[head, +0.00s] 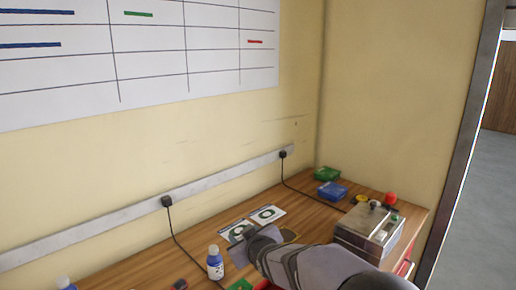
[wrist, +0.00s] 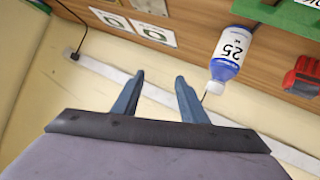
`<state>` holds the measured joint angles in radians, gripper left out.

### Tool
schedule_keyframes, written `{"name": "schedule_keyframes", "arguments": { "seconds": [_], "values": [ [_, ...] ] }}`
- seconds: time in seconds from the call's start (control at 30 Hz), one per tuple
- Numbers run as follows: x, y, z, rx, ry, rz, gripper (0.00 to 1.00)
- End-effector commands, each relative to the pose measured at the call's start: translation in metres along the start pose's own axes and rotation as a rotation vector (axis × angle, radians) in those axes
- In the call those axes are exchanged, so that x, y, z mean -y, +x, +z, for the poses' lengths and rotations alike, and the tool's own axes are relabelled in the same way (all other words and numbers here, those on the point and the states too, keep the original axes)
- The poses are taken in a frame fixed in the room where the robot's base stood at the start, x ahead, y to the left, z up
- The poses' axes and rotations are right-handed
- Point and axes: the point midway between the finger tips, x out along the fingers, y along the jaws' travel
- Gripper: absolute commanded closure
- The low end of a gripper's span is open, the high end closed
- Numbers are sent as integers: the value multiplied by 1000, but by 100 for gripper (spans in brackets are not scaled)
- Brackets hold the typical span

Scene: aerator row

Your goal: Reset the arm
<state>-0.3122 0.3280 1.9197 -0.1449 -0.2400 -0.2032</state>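My gripper shows in the wrist view (wrist: 160,76) with its two blue-grey fingers apart and nothing between them. In the head view my gripper (head: 240,236) is over the wooden bench (head: 140,262), and my grey arm reaches in from the lower right.
Two white cards with green rings (head: 266,214) lie behind my gripper. A metal box (head: 368,234) with a red button (head: 390,198) stands at the right, near blue (head: 331,190) and green (head: 326,173) trays. A red object (wrist: 303,77) shows in the wrist view. Wall sockets with cables line the back.

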Motion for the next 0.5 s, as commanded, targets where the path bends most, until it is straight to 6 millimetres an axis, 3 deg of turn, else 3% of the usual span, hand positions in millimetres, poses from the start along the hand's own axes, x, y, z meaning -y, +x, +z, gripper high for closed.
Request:
{"name": "schedule_keyframes", "arguments": {
  "seconds": [0.03, 0.1, 0.23, 0.33, 0.5],
  "values": [
    [-27, -13, 17, 64, 28, 34, 61],
    [-56, -32, 48, 162, 70, 70, 61],
    [-99, -79, 106, 352, 168, 126, 61],
    [-105, -126, 150, 511, 262, 135, 61],
    [-85, -208, 208, 762, 430, 119, 61]
  ]
}}
